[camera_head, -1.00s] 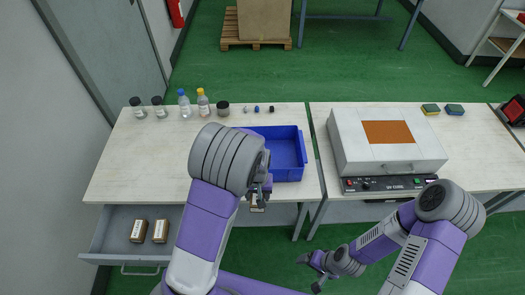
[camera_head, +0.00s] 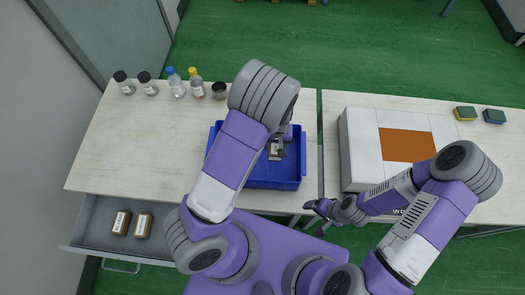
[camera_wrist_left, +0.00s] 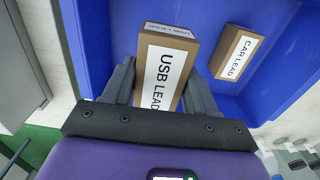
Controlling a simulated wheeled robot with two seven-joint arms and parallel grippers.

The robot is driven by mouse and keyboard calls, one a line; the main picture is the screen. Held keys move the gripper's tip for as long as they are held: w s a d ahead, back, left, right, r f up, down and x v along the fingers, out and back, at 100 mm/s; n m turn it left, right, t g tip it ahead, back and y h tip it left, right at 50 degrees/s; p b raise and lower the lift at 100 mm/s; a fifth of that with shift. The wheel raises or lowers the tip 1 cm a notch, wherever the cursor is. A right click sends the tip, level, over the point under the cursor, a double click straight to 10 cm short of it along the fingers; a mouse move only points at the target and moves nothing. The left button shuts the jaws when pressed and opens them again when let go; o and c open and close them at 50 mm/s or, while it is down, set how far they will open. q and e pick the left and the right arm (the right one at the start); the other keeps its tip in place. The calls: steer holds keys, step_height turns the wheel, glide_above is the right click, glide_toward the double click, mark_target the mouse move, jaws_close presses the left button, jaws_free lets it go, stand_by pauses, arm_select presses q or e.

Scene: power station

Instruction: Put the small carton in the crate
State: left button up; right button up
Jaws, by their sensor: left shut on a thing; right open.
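The blue crate (camera_head: 278,185) stands on the left table near its front right edge. My left gripper (camera_head: 280,147) is inside or just above the crate, pointing down, partly hidden by my arm. In the left wrist view my left gripper (camera_wrist_left: 160,88) is shut on a brown carton with a white USB LEAD label (camera_wrist_left: 166,65). A second carton labelled CAR LEAD (camera_wrist_left: 236,53) lies in the crate (camera_wrist_left: 92,32), apart from the held one. I cannot tell whether the held carton touches the crate floor. My right gripper (camera_head: 318,212) is open and empty before the tables.
An open drawer (camera_head: 90,222) at front left holds two brown cartons with white labels (camera_head: 121,222) (camera_head: 143,225). Several bottles and jars (camera_head: 177,88) line the table's back left. A white machine (camera_head: 361,140) and two sponges (camera_head: 466,114) are on the right table.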

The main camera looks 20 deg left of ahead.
arm_select(q)
step_height(320, 180, down, 6)
steer(key=shift+r+b, duration=0.1)
steer(key=shift+b, duration=0.3)
steer(key=shift+s+f, duration=0.15)
steer(key=shift+f, duration=0.4)
step_height(320, 180, down, 4)
steer(key=shift+r, duration=0.35)
steer(key=shift+b, duration=0.35)
steer(key=o, duration=0.6)
steer(key=shift+f, duration=0.25)
steer(key=o, duration=0.5)
steer(key=shift+r, duration=0.1)
